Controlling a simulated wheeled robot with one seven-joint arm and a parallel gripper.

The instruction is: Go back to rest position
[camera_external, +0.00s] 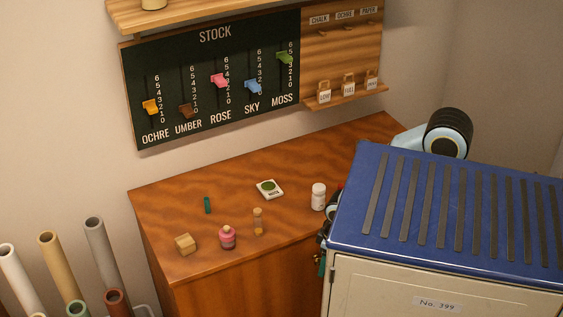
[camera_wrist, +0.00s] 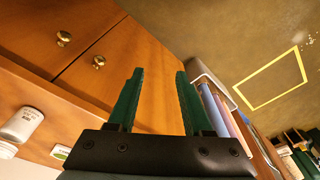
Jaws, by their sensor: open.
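My gripper (camera_wrist: 158,76) shows in the wrist view with its two green fingers apart and nothing between them. Behind the fingers is the wooden front of the table, with brass knobs (camera_wrist: 99,62). In the external view most of my arm is hidden behind the blue-topped cabinet (camera_external: 345,215). A small green tip (camera_external: 321,265), seemingly part of my gripper, shows at the cabinet's left edge, in front of the table.
On the wooden table (camera_external: 160,210) stand a white bottle (camera_external: 318,197), pink jar (camera_external: 227,238), corked vial (camera_external: 258,222), tan block (camera_external: 185,244), green stick (camera_external: 207,205) and moss-labelled pad (camera_external: 269,189). Rolled tubes (camera_external: 50,260) stand left. A yellow floor outline (camera_wrist: 270,78) shows in the wrist view.

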